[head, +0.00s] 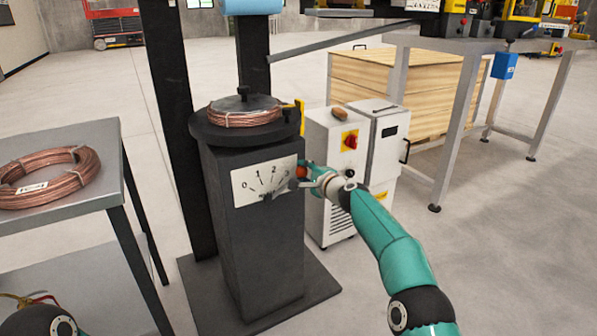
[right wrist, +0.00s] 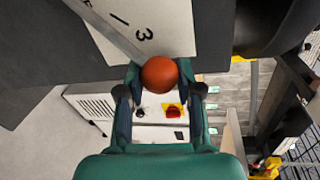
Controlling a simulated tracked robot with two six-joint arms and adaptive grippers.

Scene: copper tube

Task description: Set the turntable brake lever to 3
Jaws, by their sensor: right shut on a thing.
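The brake lever ends in an orange-red ball knob (head: 301,171) at the right edge of the white scale plate (head: 262,181), which reads 0 to 3. The plate is on the front of the dark turntable pedestal. My right gripper (right wrist: 159,80) is shut on the ball knob (right wrist: 159,74), with a finger on each side. In the right wrist view the grey lever bar (right wrist: 112,32) runs up and left from the knob, close beside the numeral 3. In the head view the gripper partly hides the lever end. My left gripper is not in view.
A copper coil (head: 240,115) lies on the turntable (head: 204,127) above the plate. A white cabinet (head: 325,140) with a red switch stands right behind my right gripper. A grey table (head: 60,137) with another copper coil (head: 70,188) is at the left. Floor at front right is clear.

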